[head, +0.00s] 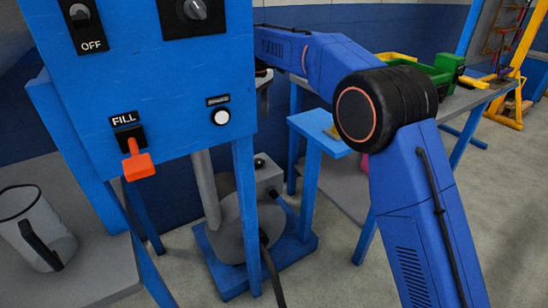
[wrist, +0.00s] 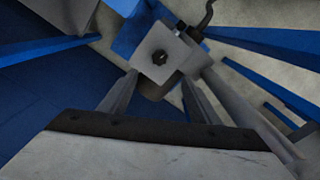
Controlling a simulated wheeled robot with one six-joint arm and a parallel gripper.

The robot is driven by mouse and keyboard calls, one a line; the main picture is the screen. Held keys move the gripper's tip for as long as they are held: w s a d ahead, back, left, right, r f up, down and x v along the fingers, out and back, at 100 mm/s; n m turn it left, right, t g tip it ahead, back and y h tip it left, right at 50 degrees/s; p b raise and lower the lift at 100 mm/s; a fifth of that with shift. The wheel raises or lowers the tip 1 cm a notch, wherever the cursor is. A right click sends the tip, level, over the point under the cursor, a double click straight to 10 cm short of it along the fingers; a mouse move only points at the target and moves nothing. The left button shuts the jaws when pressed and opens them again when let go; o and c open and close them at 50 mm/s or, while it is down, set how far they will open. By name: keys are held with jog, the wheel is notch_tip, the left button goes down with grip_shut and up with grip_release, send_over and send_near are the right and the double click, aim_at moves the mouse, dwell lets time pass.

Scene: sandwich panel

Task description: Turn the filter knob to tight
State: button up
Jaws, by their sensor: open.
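A small black knob (wrist: 160,57) sits on a square grey box in the wrist view. The same box with its dark knob (head: 259,162) shows low down in the head view, behind the blue panel's legs. No label is readable there, so I cannot tell for sure that it is the filter knob. My gripper (wrist: 159,78) is open, its two grey fingers apart on either side below the box, with nothing visible between them. The knob lies beyond the fingertips, roughly centred between them. In the head view the gripper is mostly hidden behind the blue panel.
The blue panel (head: 180,85) carries an OFF switch (head: 80,14), another dark knob (head: 195,10), a red FILL lever (head: 137,165) and a white button (head: 221,117). A grey jug (head: 37,230) stands at left. A green bin (head: 430,78) is on the right bench.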

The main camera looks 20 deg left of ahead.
aim_at(258, 161)
jog(key=f, duration=1.2)
jog(key=a+f, duration=0.1)
jog(key=f, duration=0.6)
jog(key=shift+w, duration=0.2)
jog(key=c, duration=1.1)
